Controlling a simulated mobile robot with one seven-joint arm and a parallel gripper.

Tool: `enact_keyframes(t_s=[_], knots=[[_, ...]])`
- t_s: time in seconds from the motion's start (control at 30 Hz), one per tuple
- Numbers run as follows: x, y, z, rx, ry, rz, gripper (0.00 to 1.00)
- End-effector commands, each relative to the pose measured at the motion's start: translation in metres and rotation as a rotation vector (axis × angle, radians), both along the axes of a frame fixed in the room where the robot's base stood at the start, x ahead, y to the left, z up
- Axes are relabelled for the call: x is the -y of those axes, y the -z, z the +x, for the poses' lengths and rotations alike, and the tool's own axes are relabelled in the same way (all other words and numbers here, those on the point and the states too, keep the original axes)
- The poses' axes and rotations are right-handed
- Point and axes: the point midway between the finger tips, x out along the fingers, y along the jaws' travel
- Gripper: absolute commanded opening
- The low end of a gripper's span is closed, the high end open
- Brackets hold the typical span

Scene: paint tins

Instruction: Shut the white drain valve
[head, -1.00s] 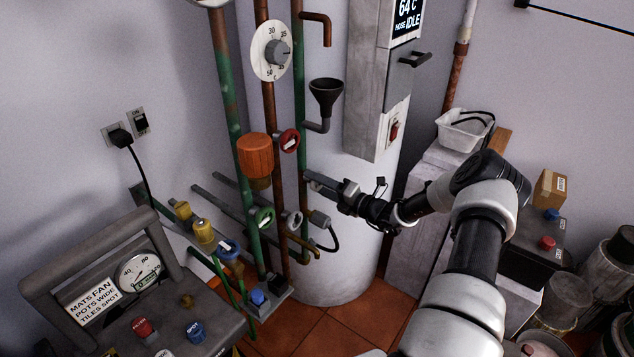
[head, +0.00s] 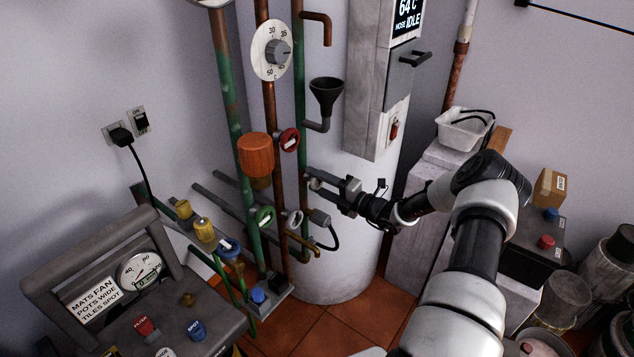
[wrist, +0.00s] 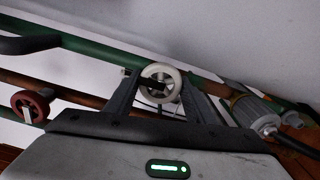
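The white drain valve (head: 294,219) is a small white ring wheel on the copper pipe, low beside the white tank. In the wrist view the white wheel (wrist: 147,72) shows between my fingertips, with a dark bar across it. My gripper (head: 312,181) is open and empty in the head view, above and slightly right of the valve, in front of the tank. In the wrist view my gripper (wrist: 158,76) has its two fingers apart on either side of the wheel's outline. I see no contact; the exact distance to the wheel is unclear.
A grey fitting with a cable (head: 319,217) sits close right of the white valve. A black funnel (head: 326,92) is above my gripper.

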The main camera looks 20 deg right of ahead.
Motion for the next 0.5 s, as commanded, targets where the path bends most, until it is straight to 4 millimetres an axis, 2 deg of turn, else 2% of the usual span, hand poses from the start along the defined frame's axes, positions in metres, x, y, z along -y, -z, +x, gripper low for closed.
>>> enact_keyframes(t_s=[0.33,0.5], knots=[[0.001,0.0,-0.001,0.001,0.001,-0.001,0.55],[0.012,0.0,-0.015,-0.001,0.003,-0.002,0.55]])
